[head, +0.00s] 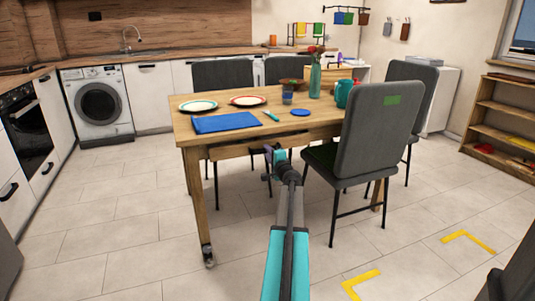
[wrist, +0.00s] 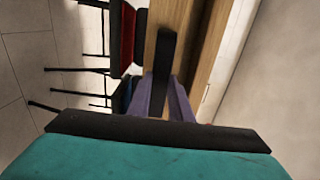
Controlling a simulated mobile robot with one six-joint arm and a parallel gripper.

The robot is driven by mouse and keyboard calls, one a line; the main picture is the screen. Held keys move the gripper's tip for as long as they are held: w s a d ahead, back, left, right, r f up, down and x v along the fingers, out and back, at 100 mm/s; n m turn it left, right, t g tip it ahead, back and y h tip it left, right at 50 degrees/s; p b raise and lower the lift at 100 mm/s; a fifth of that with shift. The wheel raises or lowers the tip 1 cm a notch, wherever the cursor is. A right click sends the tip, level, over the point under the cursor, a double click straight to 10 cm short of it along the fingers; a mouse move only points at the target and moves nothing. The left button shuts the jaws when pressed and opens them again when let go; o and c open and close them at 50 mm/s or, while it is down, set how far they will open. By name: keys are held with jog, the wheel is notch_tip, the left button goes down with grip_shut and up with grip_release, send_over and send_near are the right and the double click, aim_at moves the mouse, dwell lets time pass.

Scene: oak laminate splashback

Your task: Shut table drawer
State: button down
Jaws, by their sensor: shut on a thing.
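The wooden dining table (head: 185,128) stands in the middle of the head view. Its drawer (head: 232,150) is under the front edge of the top, and its front appears to stand out a little from the table. My gripper (head: 272,152) is at the right part of the drawer front. In the wrist view, the purple fingers of my gripper (wrist: 165,100) are closed around a dark bar, the drawer handle (wrist: 163,55), against the wood.
A grey chair (head: 375,125) stands close to the right of my arm. On the table are a blue placemat (head: 227,123), plates, a teal jug (head: 344,94) and a vase (head: 315,80). The tiled floor at front left is clear.

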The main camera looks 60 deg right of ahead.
jog(key=b+x, duration=0.1)
jog(key=x, duration=0.3)
jog(key=shift+w+d+r, duration=0.1)
jog(key=shift+w+r, duration=0.05)
dwell(0.4)
jog(key=c, duration=1.6)
grip_release()
jog(key=shift+p+v, duration=0.7)
jog(key=shift+v, duration=6.15)
